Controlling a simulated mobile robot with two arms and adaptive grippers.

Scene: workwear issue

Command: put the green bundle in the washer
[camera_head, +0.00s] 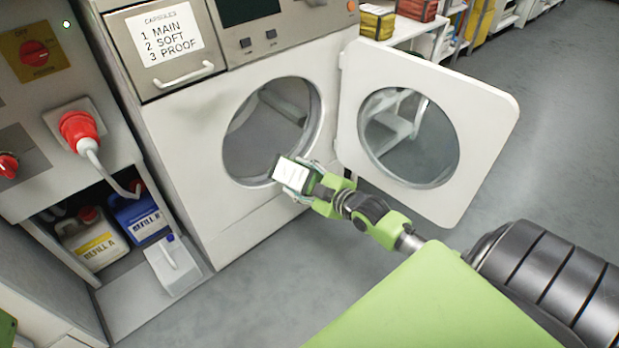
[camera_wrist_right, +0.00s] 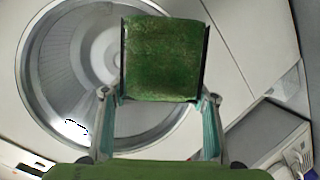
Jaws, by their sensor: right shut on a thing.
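The washer (camera_head: 185,135) is a white front-loading machine with a round opening (camera_head: 268,130). Its door (camera_head: 490,120) stands wide open to the right. My right gripper (camera_head: 300,178) is at the lower right rim of the opening. It is shut on the green bundle, whose end shows as a white face (camera_head: 291,172) in the head view. In the right wrist view the green bundle (camera_wrist_right: 160,58) sits between the fingers (camera_wrist_right: 158,98), with dark edges at its sides and the steel drum behind it to the left. My left gripper is not in view.
A capsule drawer labelled main, soft, proof (camera_head: 168,35) is above the opening. At left are a red plug (camera_head: 78,128) with a cable and refill canisters (camera_head: 92,240) on a low shelf. Shelves with folded items (camera_head: 400,28) stand behind the door. Grey floor is clear at right.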

